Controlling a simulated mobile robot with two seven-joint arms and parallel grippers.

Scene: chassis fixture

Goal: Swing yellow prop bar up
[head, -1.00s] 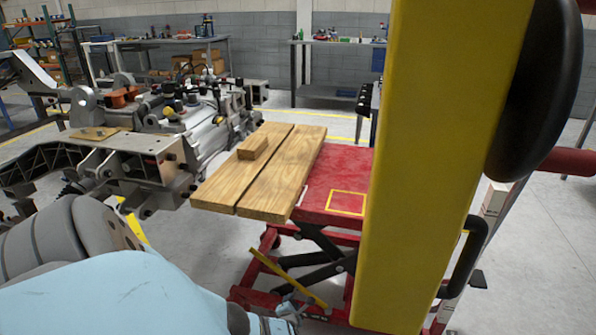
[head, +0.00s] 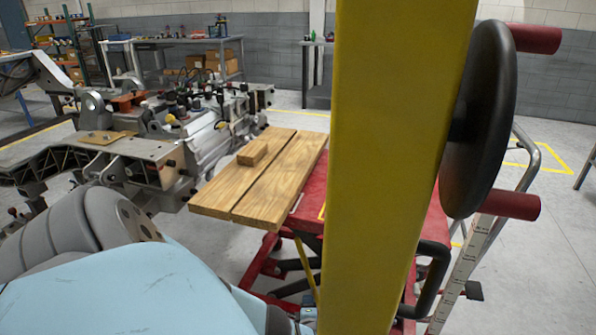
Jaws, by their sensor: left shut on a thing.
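The yellow prop bar (head: 305,264) is a thin bar at the side of the red lift table (head: 313,198). It stands steeply tilted, with its upper end near the tabletop's underside and its lower part running behind a big yellow upright. My left gripper (head: 308,315) is at the bottom edge of the head view, close to the bar's lower part. It is shut on the bar, but its fingertips are mostly hidden by the upright. My right gripper is not in view.
The yellow upright (head: 395,150) with a black disc (head: 482,120) blocks much of the view. Two wooden boards (head: 285,165) with a small block (head: 252,153) lie on the lift table. A grey metal assembly (head: 140,160) stands at left. Open floor lies at right.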

